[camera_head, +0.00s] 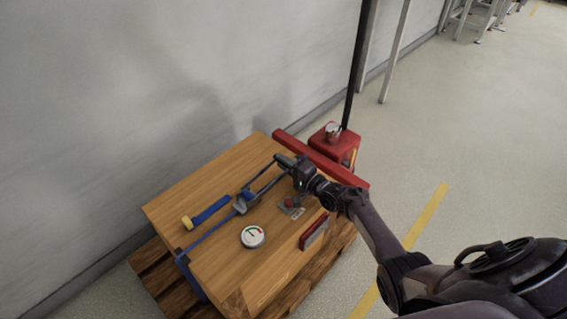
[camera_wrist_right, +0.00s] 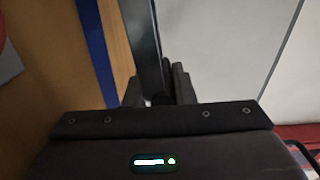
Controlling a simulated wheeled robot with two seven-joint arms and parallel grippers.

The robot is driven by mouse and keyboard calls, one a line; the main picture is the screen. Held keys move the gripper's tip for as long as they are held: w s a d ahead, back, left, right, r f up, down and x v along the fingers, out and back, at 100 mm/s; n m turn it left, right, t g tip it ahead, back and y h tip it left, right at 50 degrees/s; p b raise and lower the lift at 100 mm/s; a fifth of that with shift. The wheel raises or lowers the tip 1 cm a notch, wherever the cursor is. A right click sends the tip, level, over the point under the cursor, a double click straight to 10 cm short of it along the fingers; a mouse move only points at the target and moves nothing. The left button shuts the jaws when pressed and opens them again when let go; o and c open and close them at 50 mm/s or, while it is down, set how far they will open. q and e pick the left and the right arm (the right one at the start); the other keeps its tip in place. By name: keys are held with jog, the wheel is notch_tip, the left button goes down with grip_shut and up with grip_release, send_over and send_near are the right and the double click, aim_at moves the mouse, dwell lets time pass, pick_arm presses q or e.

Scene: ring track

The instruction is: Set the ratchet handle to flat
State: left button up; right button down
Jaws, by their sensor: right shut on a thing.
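A ratchet (camera_head: 241,205) sits on a blue strap (camera_head: 207,213) that runs over the top of a wooden crate (camera_head: 180,207). Its long dark handle (camera_head: 262,174) reaches from the ratchet toward the upper right. My right gripper (camera_head: 285,161) is shut on the far end of the handle. In the right wrist view the dark grey handle (camera_wrist_right: 147,40) passes between the fingertips (camera_wrist_right: 157,88), with the blue strap (camera_wrist_right: 95,50) to its left. The handle's exact angle to the crate top is hard to tell. My left gripper is not in view.
A round gauge (camera_head: 252,237) and a small plate with a red button (camera_head: 291,206) are on the crate. The crate stands on a wooden pallet (camera_head: 150,262). A red pallet jack (camera_head: 333,147) stands behind it, by the grey wall (camera_head: 120,90). Open floor lies to the right.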

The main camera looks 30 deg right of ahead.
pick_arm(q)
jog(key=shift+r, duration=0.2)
pick_arm(e)
jog(key=shift+a+f, duration=0.1)
jog(key=c, duration=1.3)
grip_release()
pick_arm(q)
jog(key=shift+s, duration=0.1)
pick_arm(e)
jog(key=shift+s, duration=0.15)
pick_arm(q)
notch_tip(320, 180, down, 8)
jog(key=p, duration=0.2)
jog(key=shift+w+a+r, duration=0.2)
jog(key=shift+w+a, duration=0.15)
pick_arm(e)
jog(key=v, duration=0.7)
jog(key=shift+s, duration=0.3)
